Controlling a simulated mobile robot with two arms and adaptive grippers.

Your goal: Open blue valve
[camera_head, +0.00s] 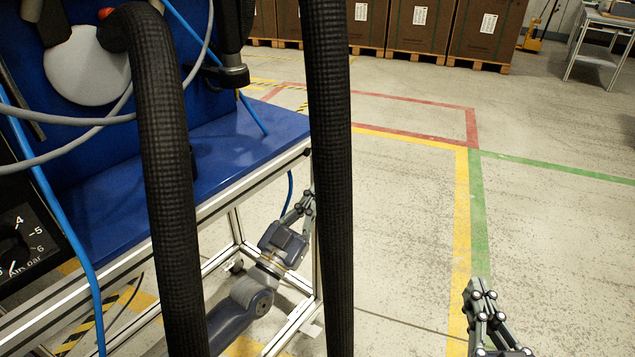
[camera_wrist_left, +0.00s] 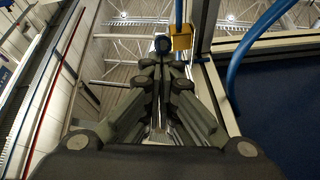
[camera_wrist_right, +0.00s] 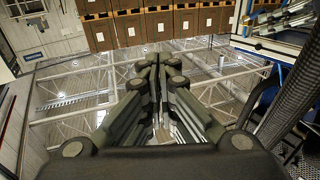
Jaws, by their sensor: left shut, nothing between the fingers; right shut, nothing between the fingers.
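No blue valve can be made out for certain in the head view. My left gripper (camera_head: 309,192) is low beside the frame of the blue bench, partly hidden by a black hose. It is shut and empty, and its closed fingers show in the left wrist view (camera_wrist_left: 162,62). My right gripper (camera_head: 478,286) is shut and empty over open floor at the lower right, also seen in the right wrist view (camera_wrist_right: 159,62).
Two thick black hoses (camera_head: 328,150) hang across the head view. The blue bench (camera_head: 235,150) has an aluminium frame, with thin blue and grey tubes and a gauge (camera_head: 22,245) at left. Brown crates (camera_head: 420,25) line the back. The marked floor at right is clear.

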